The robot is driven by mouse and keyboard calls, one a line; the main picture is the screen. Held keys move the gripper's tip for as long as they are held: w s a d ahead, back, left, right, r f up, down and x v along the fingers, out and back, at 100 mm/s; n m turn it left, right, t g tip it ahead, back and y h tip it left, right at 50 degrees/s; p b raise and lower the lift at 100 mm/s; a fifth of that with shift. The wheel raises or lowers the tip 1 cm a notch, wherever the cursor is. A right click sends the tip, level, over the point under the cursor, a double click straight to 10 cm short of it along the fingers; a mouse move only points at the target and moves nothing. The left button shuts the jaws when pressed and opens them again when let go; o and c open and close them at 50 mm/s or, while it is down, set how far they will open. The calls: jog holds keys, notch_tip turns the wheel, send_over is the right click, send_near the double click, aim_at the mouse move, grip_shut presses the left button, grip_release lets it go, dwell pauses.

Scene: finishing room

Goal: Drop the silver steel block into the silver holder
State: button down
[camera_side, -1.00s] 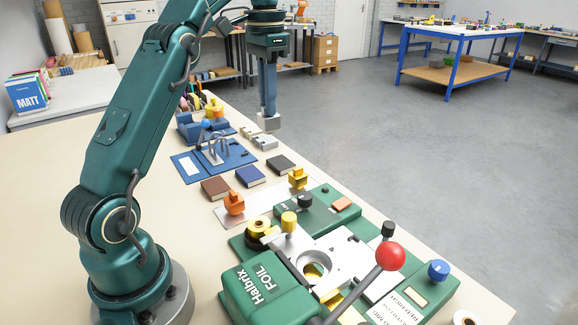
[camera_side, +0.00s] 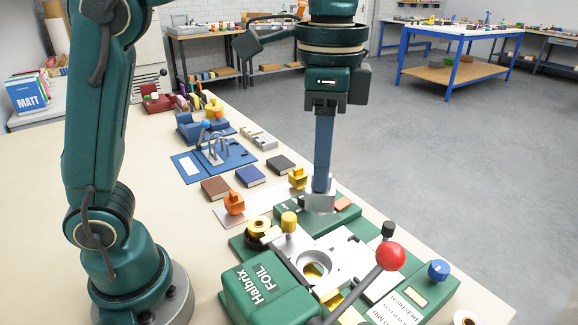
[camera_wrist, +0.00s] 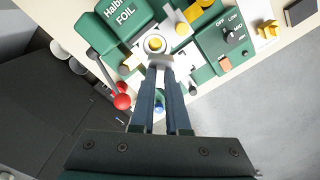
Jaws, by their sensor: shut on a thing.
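My gripper (camera_side: 322,186) points straight down and is shut on the silver steel block (camera_side: 319,202). In the side view the block hangs in front of the back part of the green foil machine (camera_side: 262,290); its exact height is hard to tell. The silver holder (camera_side: 345,250) is the bright metal piece with a round opening in the middle of that machine, nearer the camera than the block. In the wrist view the fingertips (camera_wrist: 164,72) and block lie just below the holder's ring, with a yellow centre (camera_wrist: 155,43); the fingers partly hide the block.
A lever with a red ball (camera_side: 390,256) rises over the machine's right side. A blue knob (camera_side: 438,270), a black knob (camera_side: 388,229) and a yellow knob (camera_side: 289,222) stand around the holder. Behind lie an orange knob (camera_side: 234,203) and several small books.

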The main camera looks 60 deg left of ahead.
aim_at(318, 210)
jog(key=f, duration=0.2)
jog(key=s+f, duration=0.1)
jog(key=f, duration=0.1)
jog(key=shift+d+f, duration=0.1)
jog(key=shift+d, duration=0.3)
notch_tip(318, 210, down, 7)
jog(key=shift+w+f, duration=0.1)
jog(key=shift+f, duration=0.35)
dwell(1.8)
jog(key=c, duration=1.2)
grip_release()
jog(key=shift+r, duration=5.5)
